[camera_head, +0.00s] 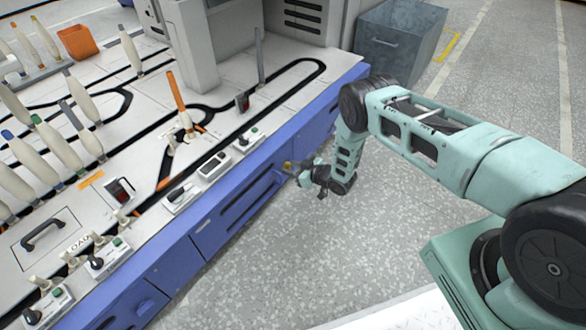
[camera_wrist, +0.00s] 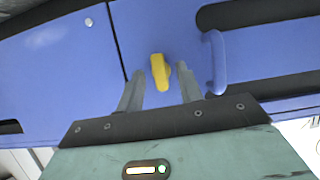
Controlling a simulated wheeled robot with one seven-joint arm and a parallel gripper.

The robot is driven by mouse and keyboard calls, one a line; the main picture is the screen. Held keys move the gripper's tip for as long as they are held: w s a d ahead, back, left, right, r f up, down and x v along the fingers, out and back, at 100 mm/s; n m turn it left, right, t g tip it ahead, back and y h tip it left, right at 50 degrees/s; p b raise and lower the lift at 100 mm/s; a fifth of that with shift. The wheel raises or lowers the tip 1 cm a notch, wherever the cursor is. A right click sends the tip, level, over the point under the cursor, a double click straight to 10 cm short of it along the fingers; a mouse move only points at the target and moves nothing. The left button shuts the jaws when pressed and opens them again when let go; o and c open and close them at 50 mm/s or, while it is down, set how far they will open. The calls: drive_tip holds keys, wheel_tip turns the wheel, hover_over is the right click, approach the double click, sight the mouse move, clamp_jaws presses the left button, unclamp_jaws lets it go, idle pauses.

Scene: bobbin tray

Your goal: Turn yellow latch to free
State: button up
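The yellow latch (camera_wrist: 159,72) sits on the blue cabinet front in the wrist view, near a panel seam. Its long part stands close to upright in that picture, tilted slightly. My gripper (camera_wrist: 158,82) is open, with one finger on each side of the latch and a gap visible on both sides. I cannot tell how far the fingertips are from the panel. In the head view my gripper (camera_head: 302,168) is at the blue cabinet's side, and a small yellow spot of the latch (camera_head: 287,166) shows beside it, partly hidden.
A blue handle (camera_wrist: 215,62) stands out just right of the latch, close to the right finger. The white worktop (camera_head: 225,125) above holds bobbins, switches and black tracks. A grey metal bin (camera_head: 400,45) stands on the floor behind. The floor beside the cabinet is clear.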

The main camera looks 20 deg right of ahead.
drive_tip(key=p+v, duration=0.6)
drive_tip(key=v, duration=1.1)
drive_tip(key=shift+s, duration=0.2)
drive_tip(key=shift+r, duration=0.1)
